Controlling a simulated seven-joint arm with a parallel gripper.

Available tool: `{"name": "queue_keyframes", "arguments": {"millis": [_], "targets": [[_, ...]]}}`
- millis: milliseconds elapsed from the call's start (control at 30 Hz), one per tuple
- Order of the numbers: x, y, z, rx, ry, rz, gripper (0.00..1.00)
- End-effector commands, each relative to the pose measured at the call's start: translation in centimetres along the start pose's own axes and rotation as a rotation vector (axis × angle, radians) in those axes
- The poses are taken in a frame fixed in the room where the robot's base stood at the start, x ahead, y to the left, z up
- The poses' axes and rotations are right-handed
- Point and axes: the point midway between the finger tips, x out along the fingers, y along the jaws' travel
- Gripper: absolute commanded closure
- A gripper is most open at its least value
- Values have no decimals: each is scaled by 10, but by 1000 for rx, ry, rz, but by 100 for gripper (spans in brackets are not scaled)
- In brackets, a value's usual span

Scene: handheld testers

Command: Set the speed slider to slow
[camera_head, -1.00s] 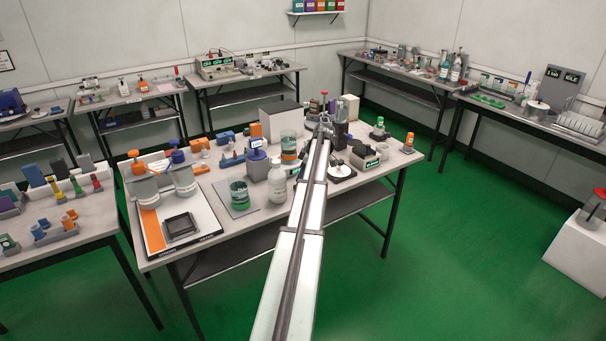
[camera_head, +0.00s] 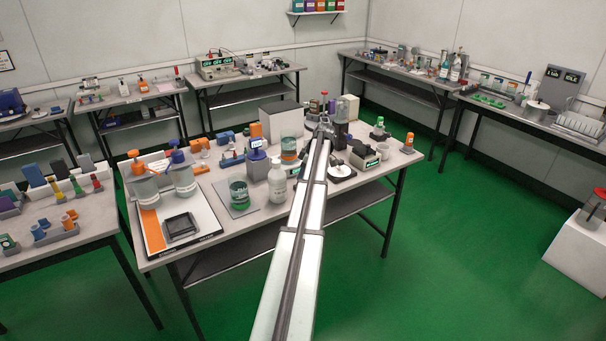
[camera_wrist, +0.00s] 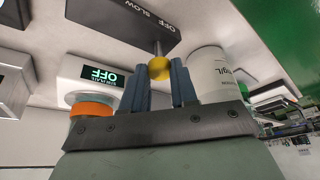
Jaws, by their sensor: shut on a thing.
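A dark box (camera_wrist: 120,20) with the printed labels OFF and SLOW shows upside down at the top of the wrist view. A thin metal stem ends in a yellow knob (camera_wrist: 159,68), which I take to be the speed slider's handle. My gripper (camera_wrist: 160,75) has its two blue fingers on either side of the knob, shut on it. The slider's slot and exact setting are hidden. In the head view my gripper (camera_head: 323,127) is at the far right part of the middle table, and the knob cannot be made out there.
A white labelled container (camera_wrist: 208,72) is close on the right. In the head view, a white bottle (camera_head: 277,187) and a beaker (camera_head: 239,194) stand near my arm.

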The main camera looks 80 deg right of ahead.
Motion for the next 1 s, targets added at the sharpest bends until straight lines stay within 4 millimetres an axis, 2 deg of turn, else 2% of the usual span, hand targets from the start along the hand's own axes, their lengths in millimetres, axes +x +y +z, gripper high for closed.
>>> {"name": "queue_keyframes", "arguments": {"millis": [300, 567, 600, 867, 1000], "targets": [[-11, 29, 26, 2, 0, 0, 100], [-11, 28, 27, 0, 0, 0, 100], [-11, 28, 27, 0, 0, 0, 70], [-11, 28, 26, 0, 0, 0, 46], [-11, 28, 26, 0, 0, 0, 46]]}}
